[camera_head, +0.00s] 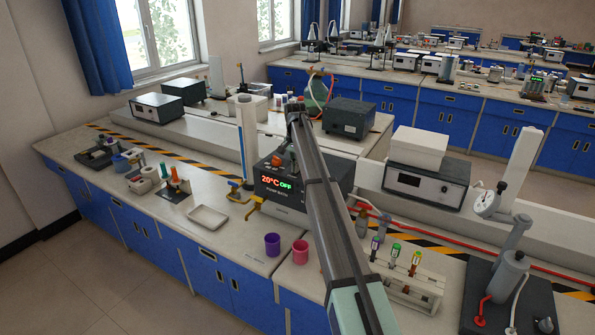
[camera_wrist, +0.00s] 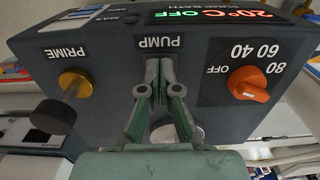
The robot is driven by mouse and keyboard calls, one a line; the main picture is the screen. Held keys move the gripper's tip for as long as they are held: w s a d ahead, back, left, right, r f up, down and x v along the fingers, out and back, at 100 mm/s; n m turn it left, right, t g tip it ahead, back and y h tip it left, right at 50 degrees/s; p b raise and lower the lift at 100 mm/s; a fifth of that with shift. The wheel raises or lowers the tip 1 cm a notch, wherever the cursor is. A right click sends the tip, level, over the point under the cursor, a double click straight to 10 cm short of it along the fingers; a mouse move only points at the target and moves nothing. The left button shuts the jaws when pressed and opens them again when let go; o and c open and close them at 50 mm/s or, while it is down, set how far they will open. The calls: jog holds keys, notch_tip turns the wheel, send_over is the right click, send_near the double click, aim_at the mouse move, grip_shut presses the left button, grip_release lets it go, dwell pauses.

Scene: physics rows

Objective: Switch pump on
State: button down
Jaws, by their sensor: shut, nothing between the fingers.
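The pump bath (camera_head: 284,192) is a dark box on the near bench with a lit display reading 20°C OFF. In the wrist view its front panel (camera_wrist: 205,62) appears upside down. The PUMP label (camera_wrist: 160,43) sits in the middle of the panel. My gripper (camera_wrist: 162,72) is shut and empty, its fingertips at the panel just by the PUMP label. The fingers hide most of the pump control; a rounded silver part (camera_wrist: 192,133) shows behind them. I cannot tell whether the fingers touch anything. My arm covers the right part of the bath in the head view.
Beside the fingers are an orange dial (camera_wrist: 249,84) marked OFF, 40, 60, 80 and a brass PRIME fitting (camera_wrist: 75,82) with a dark lever. A purple cup (camera_head: 272,244), a pink cup (camera_head: 300,252) and a white tray (camera_head: 208,217) stand near the bath.

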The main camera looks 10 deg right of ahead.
jog(key=shift+r, duration=0.1)
jog(key=shift+r+p, duration=1.45)
jog(key=shift+r, duration=1.9)
